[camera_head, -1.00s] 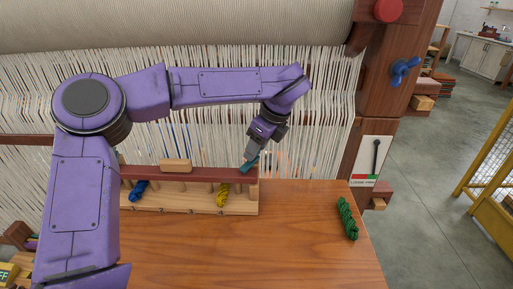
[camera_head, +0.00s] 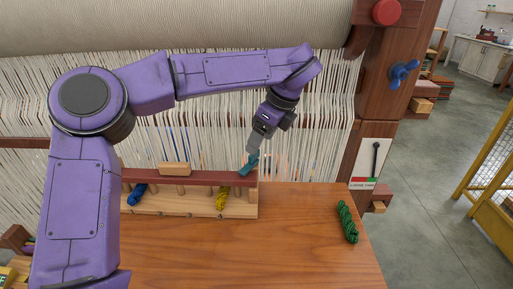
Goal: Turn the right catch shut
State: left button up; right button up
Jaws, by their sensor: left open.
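A teal piece (camera_head: 248,165), which looks like the right catch, sits at the right end of the dark red bar (camera_head: 215,178) of the wooden rack (camera_head: 180,208). It is tilted, its upper end leaning right. My left gripper (camera_head: 252,150) is open, just above the teal piece; I cannot tell whether they touch. The left end of the rack is hidden behind my left arm. My right gripper is not in view.
A blue skein (camera_head: 137,194) and a yellow skein (camera_head: 221,198) hang in the rack. A green skein (camera_head: 347,222) lies on the wooden table (camera_head: 290,240) at right. White loom threads (camera_head: 320,125) rise behind the rack. The table between rack and green skein is clear.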

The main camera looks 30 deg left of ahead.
pick_arm(q)
jog(key=v, duration=0.6)
jog(key=shift+d, duration=0.1)
